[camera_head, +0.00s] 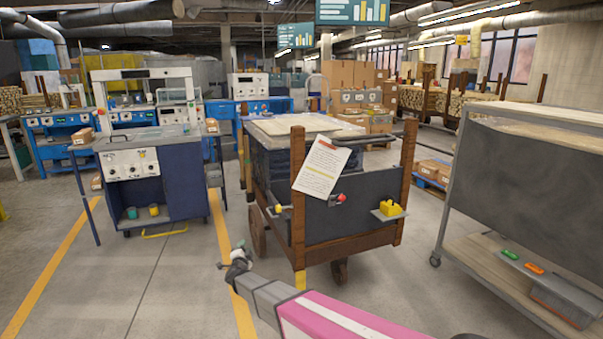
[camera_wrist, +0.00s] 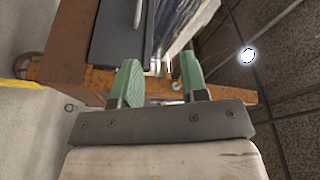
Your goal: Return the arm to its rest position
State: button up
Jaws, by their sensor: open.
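My arm reaches out from the bottom of the head view, a pink and grey link ending in my gripper (camera_head: 235,262). The gripper is small there, in front of the lower left of a wooden cart (camera_head: 352,246). In the wrist view my gripper (camera_wrist: 158,85) shows two green fingers set apart, with nothing between them. Beyond the fingers is the brown wooden frame (camera_wrist: 66,70) of what looks like the cart, with a dark panel (camera_wrist: 112,35). I cannot tell the exact gap between fingers and wood.
A blue workstation (camera_head: 183,185) stands to the left and a grey rolling rack (camera_head: 520,190) to the right. The cart carries a paper sheet (camera_head: 321,167) and a yellow holder (camera_head: 389,209). Grey floor (camera_head: 150,285) with yellow lines is clear at the lower left.

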jog(key=s+d+n+g+y, duration=0.2)
jog(key=s+d+n+g, duration=0.25)
jog(key=d, duration=0.65)
jog(key=s+d+n+g+y, duration=0.2)
jog(key=s+d+n+g, duration=0.3)
jog(key=d, duration=0.5)
jog(key=s+d+r+n+g+h, duration=0.2)
jog(key=s+d+g, duration=0.7)
jog(key=s+d, duration=1.1)
jog(key=d+n+h, duration=0.1)
jog(key=d+h, duration=0.1)
jog(key=d, duration=0.1)
jog(key=shift+s, duration=0.2)
jog(key=shift+g, duration=0.25)
